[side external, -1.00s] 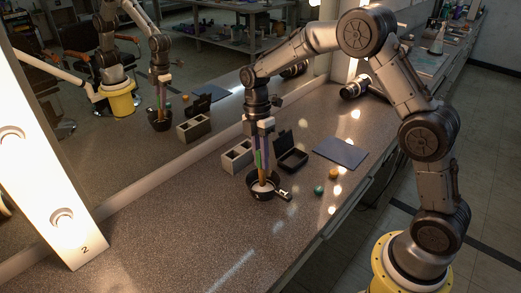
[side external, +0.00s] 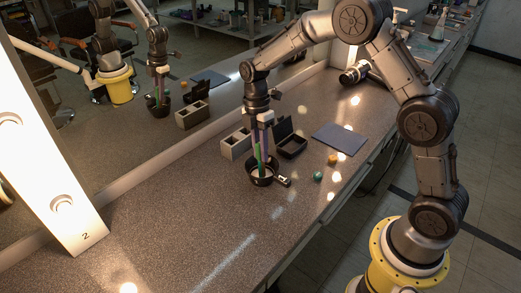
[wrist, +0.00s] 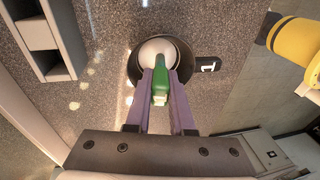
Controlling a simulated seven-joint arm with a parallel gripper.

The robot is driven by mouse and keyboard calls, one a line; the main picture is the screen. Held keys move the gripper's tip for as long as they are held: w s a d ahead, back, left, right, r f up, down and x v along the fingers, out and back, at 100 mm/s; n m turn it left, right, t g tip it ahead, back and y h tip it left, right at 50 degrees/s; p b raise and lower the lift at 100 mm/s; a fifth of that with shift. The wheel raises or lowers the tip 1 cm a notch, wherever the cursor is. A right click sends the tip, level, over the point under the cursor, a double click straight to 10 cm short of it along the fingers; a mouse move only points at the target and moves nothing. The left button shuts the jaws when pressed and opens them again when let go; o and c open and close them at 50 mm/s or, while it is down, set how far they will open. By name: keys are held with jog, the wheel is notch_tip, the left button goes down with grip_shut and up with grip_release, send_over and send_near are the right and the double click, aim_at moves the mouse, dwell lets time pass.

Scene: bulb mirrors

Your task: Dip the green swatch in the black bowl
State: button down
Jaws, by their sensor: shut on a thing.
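The black bowl (side external: 262,181) stands on the speckled counter with its short handle to the right. In the wrist view the bowl (wrist: 187,62) has a pale, whitish round area inside. My gripper (side external: 262,156) points down over the bowl, its purple fingers shut on the green swatch (wrist: 161,74). The swatch (side external: 258,153) hangs down between the fingers, and its lower end overlaps the bowl's opening. In the wrist view its far end lies over the pale area. I cannot tell whether it touches the contents.
A grey two-compartment block (side external: 236,145) and an open black case (side external: 292,146) stand behind the bowl. A teal ball (side external: 318,176), an orange ball (side external: 333,159) and a blue-grey mat (side external: 338,138) lie to the right. A mirror runs along the left; the front counter is clear.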

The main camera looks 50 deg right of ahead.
dwell(0.4)
jog(key=shift+w+d+r, duration=0.1)
jog(key=shift+w+r, duration=0.1)
jog(key=shift+r, duration=0.8)
jog(key=shift+w+d+r, duration=0.1)
jog(key=shift+w+r, duration=0.05)
jog(key=shift+r, duration=0.85)
jog(key=shift+w+d+r, duration=0.1)
jog(key=shift+w+r, duration=0.1)
jog(key=shift+r, duration=0.8)
jog(key=shift+r, duration=2.5)
